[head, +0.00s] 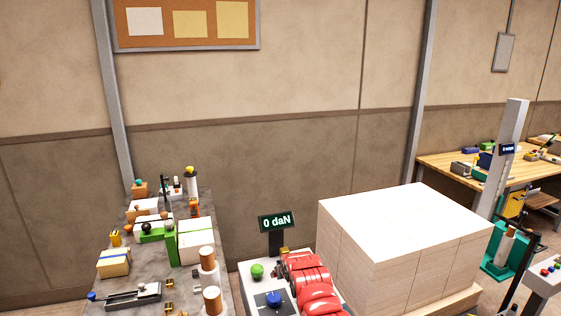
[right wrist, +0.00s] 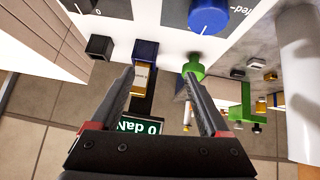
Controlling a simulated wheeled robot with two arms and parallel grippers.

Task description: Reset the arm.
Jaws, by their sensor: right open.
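My right gripper (right wrist: 162,75) is open in the right wrist view, its two dark fingers spread apart. No object is clasped between the fingers. Beyond them is a white control panel with a green button (right wrist: 193,66), which appears near the right fingertip, and a blue knob (right wrist: 208,14). In the head view, red rounded links that look like my right arm reach over the panel (head: 246,275). The fingers cannot be made out there. My left gripper is not in view.
A display (head: 277,221) reading 0 daN stands behind the panel. A large pale block stack (head: 400,250) on a pallet is close on the right. A cluttered grey bench (head: 190,285) is on the left. A wooden workbench (head: 465,168) stands at the back right.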

